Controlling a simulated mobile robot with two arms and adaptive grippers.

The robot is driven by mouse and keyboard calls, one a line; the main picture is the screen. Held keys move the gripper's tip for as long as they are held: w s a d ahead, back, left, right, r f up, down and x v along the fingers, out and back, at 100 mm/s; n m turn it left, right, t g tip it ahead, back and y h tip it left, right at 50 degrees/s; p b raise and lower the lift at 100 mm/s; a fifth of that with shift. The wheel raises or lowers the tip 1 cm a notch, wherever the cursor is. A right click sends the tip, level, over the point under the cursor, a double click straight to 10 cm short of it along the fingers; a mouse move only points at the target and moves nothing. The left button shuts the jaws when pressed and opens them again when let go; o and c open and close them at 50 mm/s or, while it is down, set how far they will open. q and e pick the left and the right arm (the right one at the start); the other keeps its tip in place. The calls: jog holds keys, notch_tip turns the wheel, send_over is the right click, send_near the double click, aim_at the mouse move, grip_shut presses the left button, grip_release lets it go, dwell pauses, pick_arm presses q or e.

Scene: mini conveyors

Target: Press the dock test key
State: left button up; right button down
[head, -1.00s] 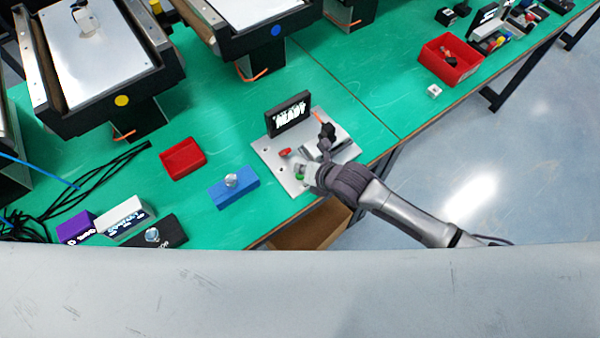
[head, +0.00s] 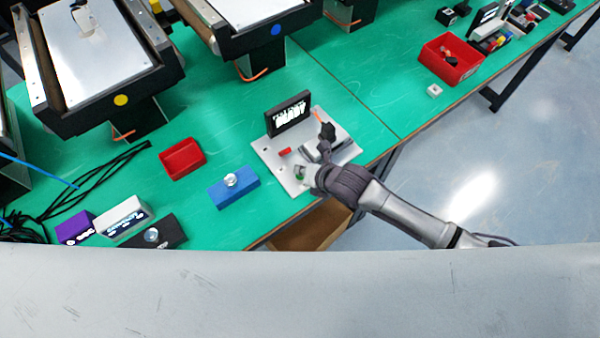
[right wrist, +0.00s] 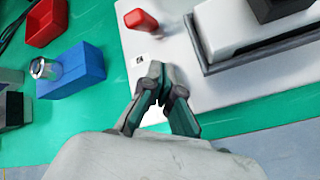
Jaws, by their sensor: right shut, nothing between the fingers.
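The dock is a light metal plate (head: 270,152) on the green table, with a black display (head: 288,114) at its back showing white text too small to read. A red peg-like part (head: 285,151) stands on the plate and also shows in the right wrist view (right wrist: 139,20). A dark-edged block (right wrist: 262,35) sits beside it. My right gripper (head: 301,174) is shut and empty over the plate's front left part. In the right wrist view its fingertips (right wrist: 154,68) meet beside a small dark-and-white mark (right wrist: 139,60). I cannot make out a test key; the fingers may hide it. My left gripper is out of view.
A blue block with a clear knob (head: 233,190) and a red tray (head: 183,158) stand left of the dock. Mini conveyors (head: 100,65) fill the back left. A red bin (head: 450,62) stands at the far right. The table's front edge runs just below the dock.

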jog(key=shift+f, duration=0.35)
dwell(0.4)
dwell(0.3)
jog(key=shift+r+p, duration=0.65)
jog(key=shift+r, duration=0.1)
notch_tip(320, 180, up, 5)
jog(key=p, duration=0.5)
jog(key=shift+r, duration=0.1)
dwell(0.6)
